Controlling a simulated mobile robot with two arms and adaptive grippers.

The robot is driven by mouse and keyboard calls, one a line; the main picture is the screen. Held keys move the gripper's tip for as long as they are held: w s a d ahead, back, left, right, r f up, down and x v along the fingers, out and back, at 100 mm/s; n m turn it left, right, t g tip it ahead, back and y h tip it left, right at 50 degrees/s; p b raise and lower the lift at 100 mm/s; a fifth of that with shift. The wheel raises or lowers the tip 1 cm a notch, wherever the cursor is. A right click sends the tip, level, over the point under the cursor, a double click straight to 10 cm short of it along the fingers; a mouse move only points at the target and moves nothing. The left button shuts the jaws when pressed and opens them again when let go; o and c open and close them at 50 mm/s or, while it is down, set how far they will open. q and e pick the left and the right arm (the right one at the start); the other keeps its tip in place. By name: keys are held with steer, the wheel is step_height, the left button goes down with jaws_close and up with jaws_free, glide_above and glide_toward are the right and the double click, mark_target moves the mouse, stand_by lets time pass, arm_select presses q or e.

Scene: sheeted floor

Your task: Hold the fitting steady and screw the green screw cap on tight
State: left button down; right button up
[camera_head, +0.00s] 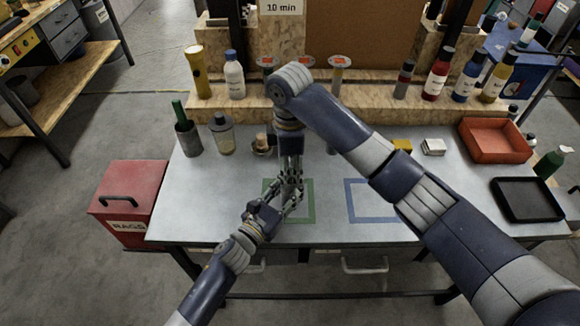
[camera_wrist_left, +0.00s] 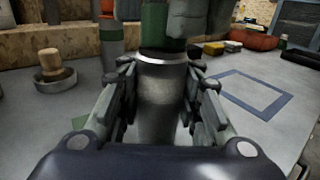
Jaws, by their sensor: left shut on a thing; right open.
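The fitting (camera_wrist_left: 160,105) is a grey metal cylinder standing upright between the fingers of my left gripper (camera_wrist_left: 160,100) in the left wrist view. The green screw cap (camera_wrist_left: 153,25) shows above its bright rim; whether it is seated square cannot be told. In the head view my left gripper (camera_head: 288,200) reaches in low over the green outlined square (camera_head: 310,214) and is shut on the fitting. My right gripper (camera_head: 291,172) points down from above, its open fingers close to the cap. In the head view the grippers mostly hide the fitting and cap.
A blue outlined square (camera_head: 352,212) on the table is empty. A red tray (camera_head: 494,158) and black tray (camera_head: 527,217) lie to the right. Jars and bottles stand at the back and on the wooden shelf (camera_head: 380,108). A red rags box (camera_head: 135,190) stands left of the table.

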steer(key=shift+c, duration=0.4)
jaws_close()
steer(key=m, duration=1.5)
steer(key=shift+w+g+h, duration=0.1)
steer(key=shift+g+h, duration=0.2)
steer(key=m, duration=0.4)
steer(key=shift+w+d+m, duration=0.1)
steer(key=shift+m, duration=0.3)
arm_select(q)
steer(key=shift+f, duration=0.1)
arm_select(e)
steer(key=shift+o, duration=1.1)
jaws_free()
